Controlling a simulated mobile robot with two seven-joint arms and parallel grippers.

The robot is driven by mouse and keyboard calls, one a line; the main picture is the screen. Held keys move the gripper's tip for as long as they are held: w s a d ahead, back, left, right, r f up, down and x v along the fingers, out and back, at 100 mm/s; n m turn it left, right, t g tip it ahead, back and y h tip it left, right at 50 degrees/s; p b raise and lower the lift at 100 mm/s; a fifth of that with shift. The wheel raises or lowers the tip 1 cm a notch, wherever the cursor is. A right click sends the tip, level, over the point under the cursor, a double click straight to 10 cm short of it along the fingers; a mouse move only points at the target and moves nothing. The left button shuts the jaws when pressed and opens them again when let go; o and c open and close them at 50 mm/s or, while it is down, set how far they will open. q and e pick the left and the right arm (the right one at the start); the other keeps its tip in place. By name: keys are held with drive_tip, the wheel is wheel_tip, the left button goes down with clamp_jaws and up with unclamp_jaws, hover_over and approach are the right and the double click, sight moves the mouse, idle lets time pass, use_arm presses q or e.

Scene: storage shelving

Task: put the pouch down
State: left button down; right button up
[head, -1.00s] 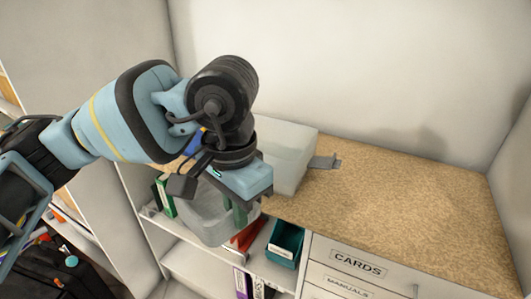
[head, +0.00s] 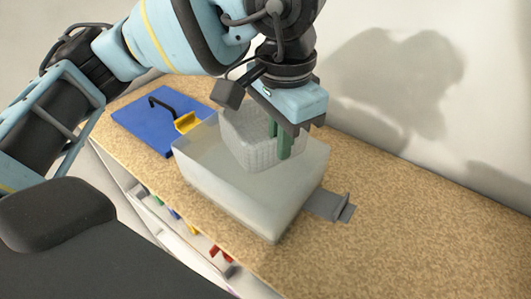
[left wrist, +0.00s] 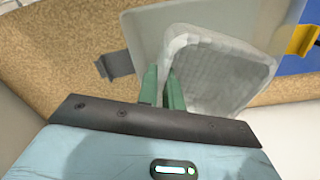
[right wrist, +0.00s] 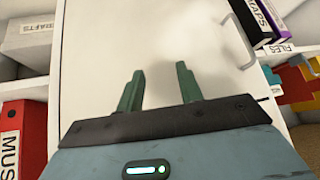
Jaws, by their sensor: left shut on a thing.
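The pouch (head: 245,140) is pale, see-through and textured. My left gripper (head: 280,147) is shut on one edge of it, its green fingers pointing down. In the head view the pouch appears at the open top of a frosted bin (head: 240,205) on the cork-coloured counter; whether it touches the bin inside is unclear. In the left wrist view the pouch (left wrist: 220,75) hangs at the right of the fingers (left wrist: 160,85), with the bin (left wrist: 145,30) behind it. My right gripper (right wrist: 158,85) shows only in the right wrist view, open and empty before a white panel.
A blue clipboard-like board (head: 150,122) with a black handle lies left of the bin. A yellow clip (head: 187,122) and a grey bracket (head: 330,205) sit by the bin's ends. The counter (head: 410,235) is clear at the right. A wall stands behind.

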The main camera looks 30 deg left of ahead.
use_arm(q)
drive_tip(key=shift+w, duration=0.15)
drive_tip(key=shift+s, duration=0.2)
drive_tip(key=shift+f+p, duration=0.3)
drive_tip(key=shift+f, duration=4.65)
drive_tip(key=shift+f, duration=0.2)
drive_tip(key=c, duration=1.6)
unclamp_jaws()
drive_tip(key=shift+o, duration=0.2)
drive_tip(key=shift+r, duration=0.1)
wheel_tip(320, 180, up, 12)
drive_tip(key=shift+r+b, duration=0.15)
drive_tip(key=shift+b, duration=0.25)
